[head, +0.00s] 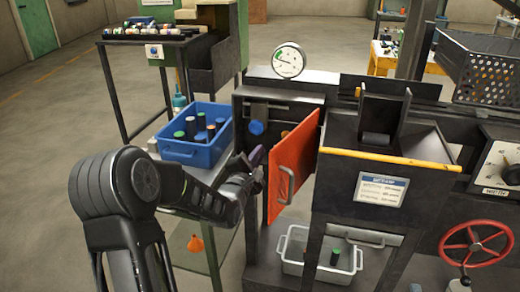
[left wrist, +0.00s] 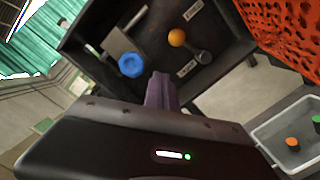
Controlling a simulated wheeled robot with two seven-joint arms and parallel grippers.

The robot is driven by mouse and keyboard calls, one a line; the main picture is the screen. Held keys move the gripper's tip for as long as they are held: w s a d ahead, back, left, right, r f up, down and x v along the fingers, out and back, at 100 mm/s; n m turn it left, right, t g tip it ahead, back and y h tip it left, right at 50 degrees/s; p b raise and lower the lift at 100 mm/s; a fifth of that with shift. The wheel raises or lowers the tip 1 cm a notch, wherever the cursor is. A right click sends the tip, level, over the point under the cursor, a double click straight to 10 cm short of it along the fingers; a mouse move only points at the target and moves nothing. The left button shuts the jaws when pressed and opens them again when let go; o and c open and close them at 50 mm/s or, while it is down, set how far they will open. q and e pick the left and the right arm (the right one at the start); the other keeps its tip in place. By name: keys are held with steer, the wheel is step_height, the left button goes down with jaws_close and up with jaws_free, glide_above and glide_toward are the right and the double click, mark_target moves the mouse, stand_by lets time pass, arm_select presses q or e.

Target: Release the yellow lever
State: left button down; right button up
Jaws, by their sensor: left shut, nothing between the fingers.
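The lever with the yellow-orange ball knob (left wrist: 177,38) is inside the open dark cabinet (head: 238,118), seen in the left wrist view beside a blue knob (left wrist: 131,65). The blue knob also shows in the head view (head: 257,127); I cannot make out the yellow knob clearly there. My left gripper (head: 258,158) is in front of the cabinet opening, left of the orange door (head: 293,165). Its purple fingers (left wrist: 160,90) are together and empty, pointing at the cabinet and apart from the yellow knob. My right gripper is out of view.
The orange door stands open at the cabinet's right, close to my left gripper. A blue bin (head: 190,152) with several cylinders stands left on a table. A grey bin (head: 295,262) sits below. A hopper with a yellow edge (head: 390,160) and a red wheel (head: 476,245) are to the right.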

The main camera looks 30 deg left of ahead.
arm_select(q)
steer(key=shift+a+v, duration=0.1)
steer(key=shift+v, duration=1.25)
steer(key=shift+a+v, duration=0.15)
steer(key=shift+v, duration=1.2)
